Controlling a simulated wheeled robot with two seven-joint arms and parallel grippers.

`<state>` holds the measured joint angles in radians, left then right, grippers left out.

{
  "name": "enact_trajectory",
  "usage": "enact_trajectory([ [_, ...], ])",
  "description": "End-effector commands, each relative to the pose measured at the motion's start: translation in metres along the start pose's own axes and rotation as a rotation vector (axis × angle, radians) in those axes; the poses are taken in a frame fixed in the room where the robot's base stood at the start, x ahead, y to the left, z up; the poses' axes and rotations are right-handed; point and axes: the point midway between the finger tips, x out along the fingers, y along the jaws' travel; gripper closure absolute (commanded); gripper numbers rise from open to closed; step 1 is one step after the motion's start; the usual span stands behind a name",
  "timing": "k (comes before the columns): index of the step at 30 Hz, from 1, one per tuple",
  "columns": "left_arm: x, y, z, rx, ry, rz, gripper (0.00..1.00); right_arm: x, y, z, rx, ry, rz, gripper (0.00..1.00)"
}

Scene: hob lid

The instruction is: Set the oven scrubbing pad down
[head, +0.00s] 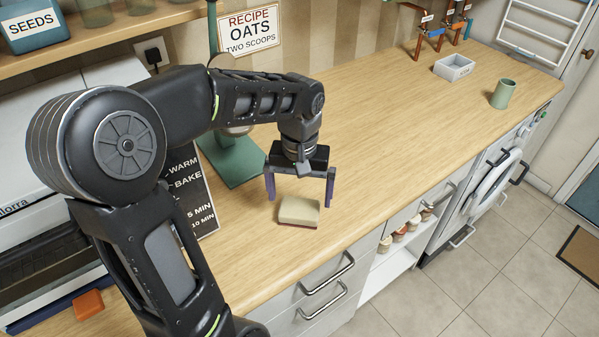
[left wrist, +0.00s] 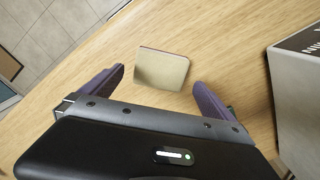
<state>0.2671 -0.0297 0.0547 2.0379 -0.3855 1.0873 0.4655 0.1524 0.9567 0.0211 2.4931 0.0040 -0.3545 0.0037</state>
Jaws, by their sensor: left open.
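The scrubbing pad (head: 299,211) is a beige block with a dark red underside. It lies flat on the wooden worktop (head: 400,130), near the front edge. My left gripper (head: 299,199) is open above and just behind the pad, with its purple fingers spread wide. In the left wrist view the pad (left wrist: 162,68) lies beyond the fingertips, between the two fingers (left wrist: 155,85), and nothing is held. My right gripper is not in view.
A black sign with white writing (head: 190,190) and a green stand (head: 235,160) are left of the gripper. A grey tray (head: 454,68) and a green cup (head: 503,93) stand far right. The worktop between is clear. Drawer handles (head: 328,273) project below the front edge.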

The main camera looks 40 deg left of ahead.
Motion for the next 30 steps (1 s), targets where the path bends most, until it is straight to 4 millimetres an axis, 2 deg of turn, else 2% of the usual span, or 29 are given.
enact_trajectory([
  [6,-0.046,0.0,-0.001,-0.001,0.005,0.002,0.0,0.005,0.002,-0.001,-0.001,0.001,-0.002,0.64],
  [12,-0.072,0.0,0.0,0.0,0.001,0.0,0.0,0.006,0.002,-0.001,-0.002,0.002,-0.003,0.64],
  [17,-0.078,0.0,0.0,0.0,-0.001,-0.001,0.0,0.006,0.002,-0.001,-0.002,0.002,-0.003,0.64],
  [30,-0.077,0.0,0.0,0.0,-0.002,-0.001,0.0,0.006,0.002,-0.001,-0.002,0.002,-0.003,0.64],
])
